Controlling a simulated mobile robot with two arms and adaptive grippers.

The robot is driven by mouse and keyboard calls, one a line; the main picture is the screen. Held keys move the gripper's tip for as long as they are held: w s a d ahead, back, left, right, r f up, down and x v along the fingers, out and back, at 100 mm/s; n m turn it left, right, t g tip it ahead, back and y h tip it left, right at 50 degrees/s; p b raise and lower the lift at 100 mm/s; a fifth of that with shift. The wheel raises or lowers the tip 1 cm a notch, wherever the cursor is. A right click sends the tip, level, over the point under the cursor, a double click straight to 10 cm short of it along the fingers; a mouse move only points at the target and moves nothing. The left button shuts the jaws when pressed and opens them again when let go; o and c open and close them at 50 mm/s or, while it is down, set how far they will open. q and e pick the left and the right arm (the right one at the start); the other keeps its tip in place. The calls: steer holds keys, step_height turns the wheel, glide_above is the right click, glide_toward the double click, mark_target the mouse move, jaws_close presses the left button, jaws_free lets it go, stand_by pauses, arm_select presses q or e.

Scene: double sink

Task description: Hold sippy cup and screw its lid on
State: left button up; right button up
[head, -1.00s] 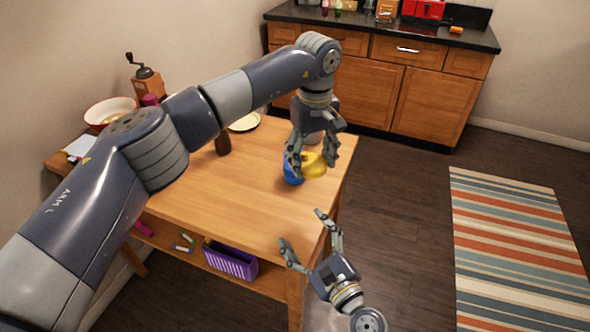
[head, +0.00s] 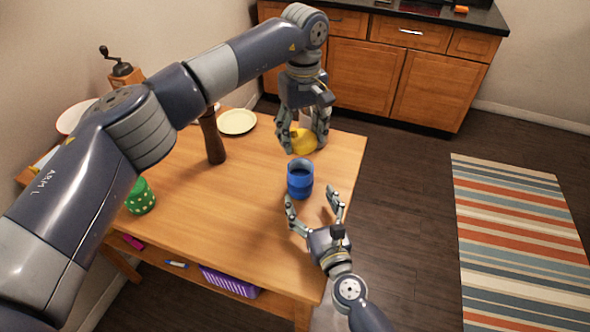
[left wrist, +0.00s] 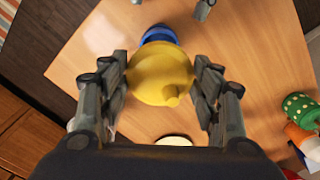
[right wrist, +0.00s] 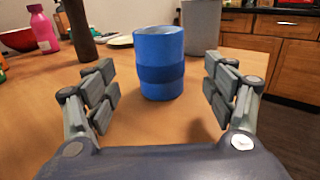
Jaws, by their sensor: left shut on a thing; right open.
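The blue sippy cup (head: 300,181) stands upright and open-topped on the wooden table near its right edge. It also shows in the right wrist view (right wrist: 160,65) between the fingers and ahead of them. The yellow lid (head: 303,141) is in my left gripper (head: 304,140), which is shut on its sides, behind and above the cup. In the left wrist view the lid (left wrist: 160,74) shows its spout and hides part of the cup (left wrist: 159,34). My right gripper (head: 316,208) is open and empty in front of the cup, its fingers spread, apart from it.
A dark brown pepper mill (head: 212,137), a cream plate (head: 237,121) and a green dotted cup (head: 140,197) stand to the left on the table. A grey container (right wrist: 201,27) stands behind the blue cup in the right wrist view. The front table top is clear.

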mark_target(305, 186)
arm_select(q)
steer(key=shift+w+a, duration=0.1)
steer(key=shift+w, duration=0.25)
arm_select(e)
steer(key=shift+w+a, duration=0.1)
steer(key=shift+w, duration=0.25)
arm_select(q)
steer(key=shift+s+r, duration=0.2)
steer(key=shift+s, duration=0.2)
arm_select(e)
steer(key=shift+s+r, duration=0.15)
steer(key=shift+s, duration=0.2)
arm_select(q)
steer(key=shift+w+f, duration=0.1)
steer(key=shift+w, duration=0.05)
arm_select(e)
steer(key=shift+x, duration=3.9)
steer(key=c, duration=1.6)
arm_select(q)
steer(key=shift+f, duration=2.5)
steer(key=shift+f, duration=0.85)
